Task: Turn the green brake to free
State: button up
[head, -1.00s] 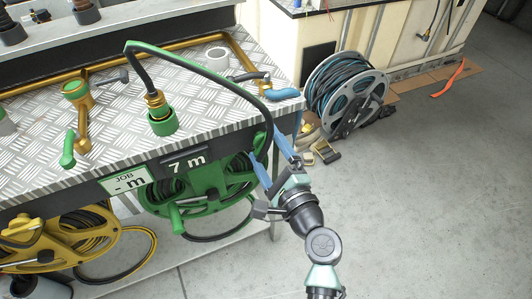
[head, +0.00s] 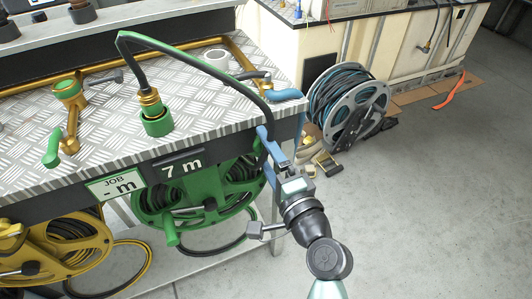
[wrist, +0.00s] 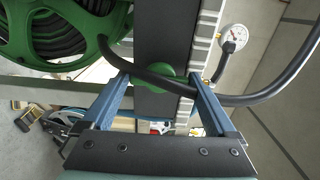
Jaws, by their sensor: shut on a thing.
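The green reel (head: 205,195) hangs under the bench front, below the 7 m plate (head: 183,165). In the wrist view it shows at upper left (wrist: 60,30). A round green knob (wrist: 155,75), which I take for the brake, sits on the dark bench side. My gripper (wrist: 160,85) has its two blue fingers on either side of this knob, well apart. The black hose (wrist: 225,100) crosses in front of the knob and hides part of it. In the head view my gripper (head: 268,155) is at the bench's right front corner, and the knob is hidden.
The hose loops up from a green fitting (head: 157,122) on the bench top and down beside my fingers. A yellow reel (head: 60,245) is at lower left. A grey reel (head: 345,105) stands on the floor at the right. The floor at right front is clear.

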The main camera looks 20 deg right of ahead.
dwell(0.3)
jog(key=o, duration=1)
jog(key=shift+s, duration=0.1)
jog(key=s, duration=1.3)
jog(key=shift+d, duration=0.2)
jog(key=shift+w, duration=0.1)
